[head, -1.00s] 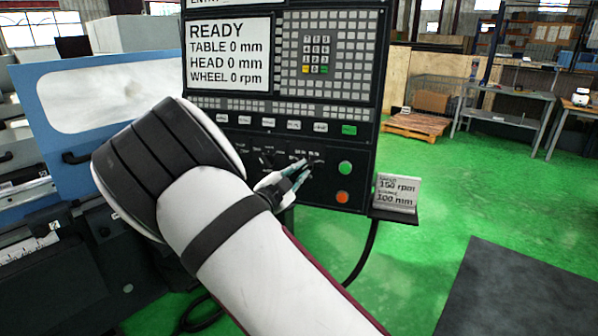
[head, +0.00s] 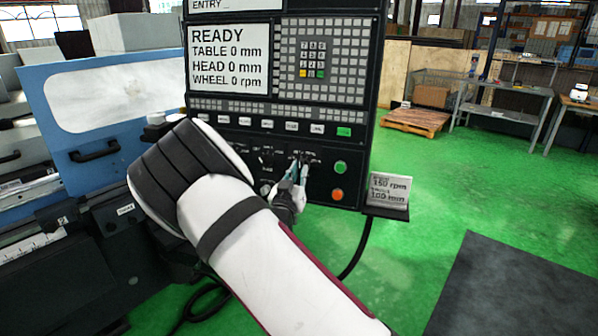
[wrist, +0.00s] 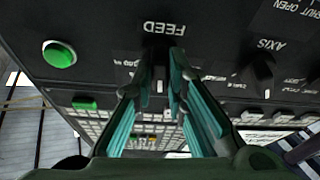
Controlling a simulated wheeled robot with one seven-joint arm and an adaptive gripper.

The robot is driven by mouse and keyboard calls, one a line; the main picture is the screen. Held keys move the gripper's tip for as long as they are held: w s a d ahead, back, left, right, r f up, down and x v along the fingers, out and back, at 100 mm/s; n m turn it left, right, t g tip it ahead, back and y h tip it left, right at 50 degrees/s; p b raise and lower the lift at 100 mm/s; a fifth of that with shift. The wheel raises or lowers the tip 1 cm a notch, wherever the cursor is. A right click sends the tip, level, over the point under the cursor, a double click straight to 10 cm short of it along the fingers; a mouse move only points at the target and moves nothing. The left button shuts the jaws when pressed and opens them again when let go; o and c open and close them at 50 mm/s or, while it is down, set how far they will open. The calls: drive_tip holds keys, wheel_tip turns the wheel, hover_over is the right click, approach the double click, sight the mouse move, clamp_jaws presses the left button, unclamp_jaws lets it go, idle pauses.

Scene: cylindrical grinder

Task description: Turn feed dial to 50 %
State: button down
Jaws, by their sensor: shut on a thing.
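The control panel (head: 228,170) stands in front of me. In the wrist view, which is upside down, the FEED label (wrist: 164,28) sits just beyond my fingertips. My gripper (wrist: 161,62) has its two teal fingers on either side of the dark feed dial (wrist: 160,74), shut on it. The fingers hide most of the dial, and I cannot read its setting. In the head view my gripper (head: 301,168) reaches up to the panel's lower row of knobs from below.
A green button (head: 341,167) and an orange button (head: 337,195) lie right of the gripper. The AXIS knob (wrist: 262,75) is a neighbouring dial. The screen (head: 229,57) reads READY. A small sign (head: 389,190) stands at the panel's right. Green floor is open further right.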

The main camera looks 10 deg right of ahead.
drive_tip(key=shift+n+y+p, duration=0.4)
drive_tip(key=shift+n+y, duration=0.1)
drive_tip(key=shift+n, duration=1)
drive_tip(key=c, duration=1.6)
unclamp_jaws()
drive_tip(key=shift+s, duration=0.1)
drive_tip(key=v, duration=1.2)
drive_tip(key=shift+d+f, duration=0.15)
drive_tip(key=shift+d, duration=0.05)
